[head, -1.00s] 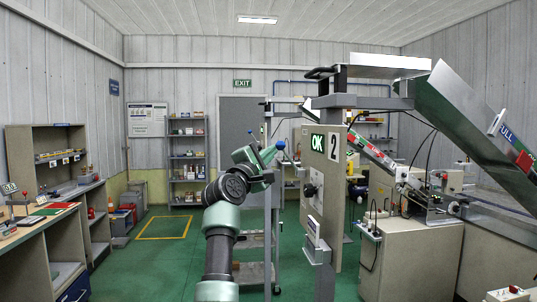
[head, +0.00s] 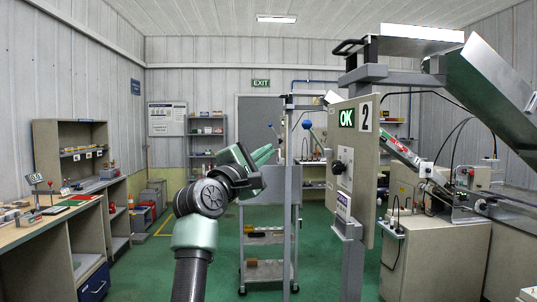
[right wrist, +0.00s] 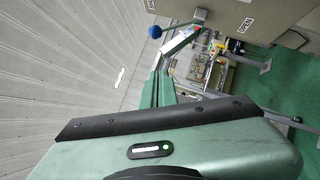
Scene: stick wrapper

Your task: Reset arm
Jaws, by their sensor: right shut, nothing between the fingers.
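My right arm reaches up from the bottom middle of the head view. Its green right gripper (head: 268,154) is shut and empty, held in the air in front of the grey post and the metal cart (head: 266,238). In the right wrist view the closed green fingers (right wrist: 161,86) point up, with nothing between them. A blue ball-ended lever (right wrist: 154,31) lies close beyond the fingertips in that view; I cannot tell the exact gap. My left gripper is not in view.
A machine panel (head: 352,165) marked OK and 2 stands right of my gripper, with a sloping metal chute (head: 495,95) beyond. A workbench (head: 50,225) and shelves (head: 72,160) line the left. Green floor (head: 140,275) is open between the bench and my arm.

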